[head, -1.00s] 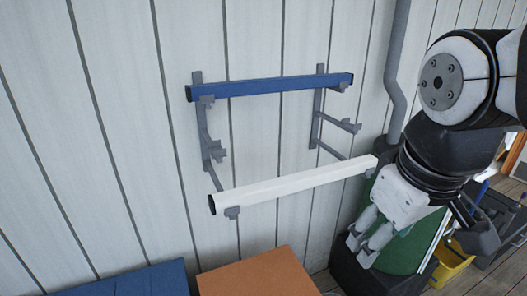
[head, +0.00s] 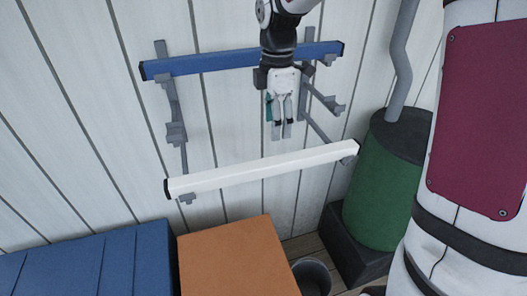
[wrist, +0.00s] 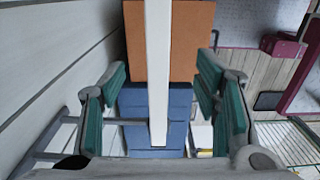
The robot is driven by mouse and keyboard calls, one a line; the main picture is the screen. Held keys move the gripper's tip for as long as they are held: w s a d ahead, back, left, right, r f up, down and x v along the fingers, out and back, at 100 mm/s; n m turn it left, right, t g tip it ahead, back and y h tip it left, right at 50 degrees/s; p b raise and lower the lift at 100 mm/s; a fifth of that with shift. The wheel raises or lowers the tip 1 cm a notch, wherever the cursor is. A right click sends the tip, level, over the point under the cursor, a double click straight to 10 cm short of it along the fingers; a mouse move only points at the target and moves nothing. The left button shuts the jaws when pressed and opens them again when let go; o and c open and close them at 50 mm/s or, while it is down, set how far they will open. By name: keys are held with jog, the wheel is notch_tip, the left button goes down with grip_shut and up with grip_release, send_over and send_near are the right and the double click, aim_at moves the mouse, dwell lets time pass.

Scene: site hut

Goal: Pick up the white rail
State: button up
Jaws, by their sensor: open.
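The white rail (head: 262,170) lies on the lowest arms of two grey wall brackets, slightly tilted in the head view, with a dark cap at its left end. My gripper (head: 281,136) points down above the rail, right of its middle, and does not touch it. In the wrist view the white rail (wrist: 158,70) runs lengthwise down the picture. It shows between the open, green-padded fingers of my gripper (wrist: 161,95), with a gap on either side. Nothing is held.
A blue rail (head: 215,62) sits on the upper bracket arms, partly behind my arm. Below are an orange box (head: 235,262) and a blue padded bench (head: 85,265). A green cylinder (head: 375,190) stands right of the rail, with a dark bin (head: 312,277) in front.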

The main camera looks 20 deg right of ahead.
aim_at(271, 161)
notch_tip(271, 161, down, 8)
jog(key=shift+f, duration=0.15)
jog(key=shift+w+a+f+p, duration=0.1)
jog(key=shift+f+p, duration=0.1)
jog(key=shift+f, duration=0.7)
jog(key=shift+a+f+p, duration=0.15)
jog(key=shift+f+p, duration=0.1)
jog(key=shift+f, duration=0.6)
jog(key=shift+w+a+f+p, duration=0.1)
jog(key=shift+f+p, duration=0.1)
jog(key=shift+f, duration=0.7)
grip_shut()
